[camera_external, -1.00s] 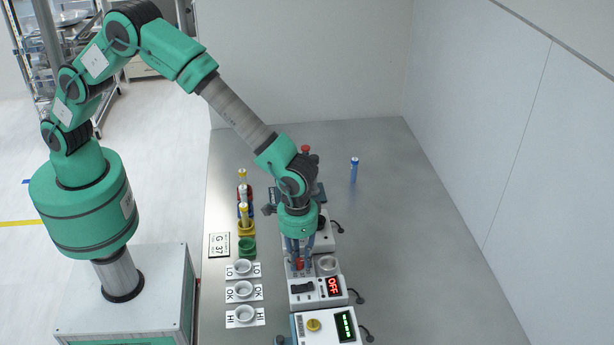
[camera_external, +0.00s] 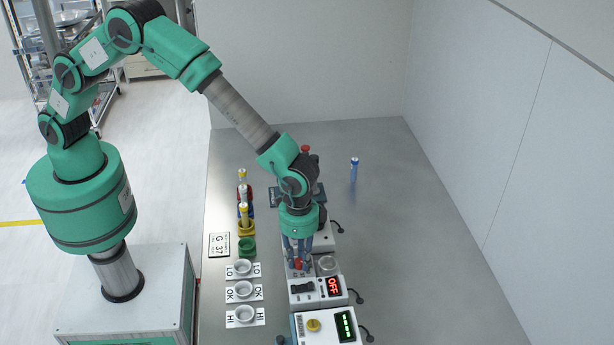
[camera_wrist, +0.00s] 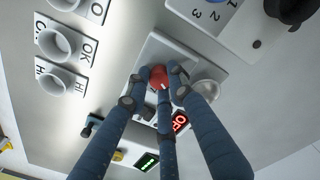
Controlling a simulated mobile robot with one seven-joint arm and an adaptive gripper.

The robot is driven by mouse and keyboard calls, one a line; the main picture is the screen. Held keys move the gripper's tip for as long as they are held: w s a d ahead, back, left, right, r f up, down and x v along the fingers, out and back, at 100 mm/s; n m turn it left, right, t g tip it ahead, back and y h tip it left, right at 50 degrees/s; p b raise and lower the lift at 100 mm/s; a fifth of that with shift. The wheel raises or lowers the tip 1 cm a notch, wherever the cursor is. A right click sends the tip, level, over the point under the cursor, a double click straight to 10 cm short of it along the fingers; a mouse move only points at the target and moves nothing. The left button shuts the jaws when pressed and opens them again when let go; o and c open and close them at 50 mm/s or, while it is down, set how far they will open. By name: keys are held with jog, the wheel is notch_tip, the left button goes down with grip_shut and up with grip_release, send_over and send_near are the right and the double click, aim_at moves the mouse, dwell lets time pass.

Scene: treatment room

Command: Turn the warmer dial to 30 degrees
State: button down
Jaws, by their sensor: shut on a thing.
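A white device (camera_external: 304,298) with a red lit display reading OFF (camera_external: 334,286) stands on the steel table. It bears a black switch (camera_external: 302,287), an empty round cup (camera_external: 327,263) and a red knob-like part (camera_wrist: 158,76). My gripper (camera_external: 298,262) points down over this device, its blue fingers closed around the red part. The wrist view also shows the fingertips touching its sides. No degree marks are readable by it, and I cannot tell its angle or whether it is the warmer dial.
A white device with a yellow knob (camera_external: 313,325) and green display (camera_external: 345,326) is in front. White cups (camera_external: 244,314) on labelled plates and coloured tube holders (camera_external: 246,246) line the left. A blue tube (camera_external: 354,170) stands at the back right. The table's right side is clear.

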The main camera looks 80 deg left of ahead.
aim_at(300, 260)
jog(key=shift+m+p, duration=0.35)
jog(key=shift+m, duration=0.85)
jog(key=c, duration=1.5)
grip_release()
jog(key=shift+w+a+r, duration=0.1)
jog(key=shift+a+r, duration=0.05)
jog(key=shift+r, duration=5.8)
jog(key=shift+r, duration=0.1)
